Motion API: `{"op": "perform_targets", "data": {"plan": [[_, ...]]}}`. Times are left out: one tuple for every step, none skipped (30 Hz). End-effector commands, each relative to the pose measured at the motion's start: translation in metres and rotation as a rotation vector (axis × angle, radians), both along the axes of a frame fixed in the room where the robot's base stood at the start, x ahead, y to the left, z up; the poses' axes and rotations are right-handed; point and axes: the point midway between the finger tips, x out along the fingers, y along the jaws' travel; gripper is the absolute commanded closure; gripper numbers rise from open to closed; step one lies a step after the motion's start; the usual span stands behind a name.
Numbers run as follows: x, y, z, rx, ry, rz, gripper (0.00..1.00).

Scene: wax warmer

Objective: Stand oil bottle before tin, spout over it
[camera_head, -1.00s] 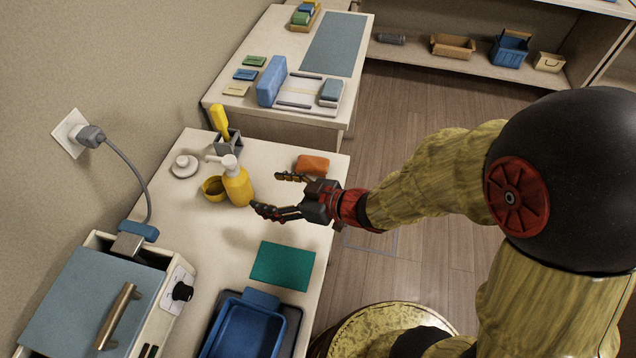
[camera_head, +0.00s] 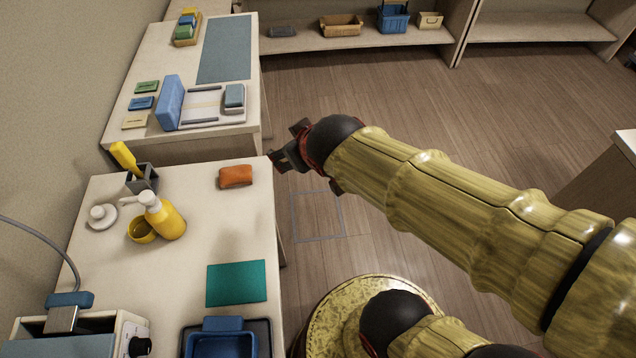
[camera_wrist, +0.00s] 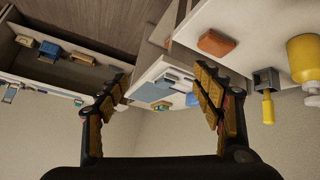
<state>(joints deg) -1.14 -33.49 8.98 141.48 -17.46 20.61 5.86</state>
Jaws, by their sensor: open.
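The yellow oil bottle (camera_head: 165,217) with a white pump spout stands upright on the near table. The yellow tin (camera_head: 141,230) is close beside it at its left, and the spout points left toward the tin's side. Whether the spout tip is exactly over the tin is hard to tell. My gripper (camera_head: 283,160) is off the table's right edge, apart from the bottle. In the wrist view my gripper (camera_wrist: 160,100) has its fingers spread wide with nothing between them. The bottle (camera_wrist: 304,58) shows there at the right edge; the tin is not clearly seen there.
An orange block (camera_head: 235,177) lies near the table's right edge. A green mat (camera_head: 236,283) and blue tray (camera_head: 222,343) are nearer. Open floor lies right of the table.

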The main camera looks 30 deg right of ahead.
Motion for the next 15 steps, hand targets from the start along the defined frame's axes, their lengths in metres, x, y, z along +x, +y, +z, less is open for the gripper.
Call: {"op": "perform_targets", "data": {"plan": [[-0.017, -0.003, 0.008, 0.021, 0.026, -0.032, 0.33], [-0.028, -0.003, 0.01, 0.035, 0.048, -0.049, 0.33], [-0.042, -0.002, 0.013, 0.056, 0.078, -0.068, 0.33], [-0.053, -0.001, 0.015, 0.072, 0.1, -0.079, 0.33], [-0.063, 0.0, 0.016, 0.087, 0.121, -0.088, 0.33], [-0.076, 0.003, 0.018, 0.108, 0.148, -0.098, 0.33], [-0.084, 0.006, 0.019, 0.123, 0.166, -0.103, 0.33], [-0.092, 0.008, 0.021, 0.136, 0.181, -0.105, 0.33], [-0.102, 0.011, 0.021, 0.15, 0.202, -0.107, 0.33], [-0.108, 0.013, 0.022, 0.162, 0.215, -0.108, 0.33], [-0.113, 0.015, 0.023, 0.17, 0.225, -0.108, 0.33], [-0.119, 0.017, 0.023, 0.18, 0.236, -0.109, 0.33], [-0.121, 0.019, 0.024, 0.185, 0.243, -0.109, 0.33], [-0.124, 0.02, 0.024, 0.188, 0.249, -0.108, 0.33], [-0.126, 0.02, 0.024, 0.191, 0.254, -0.108, 0.33]]}}
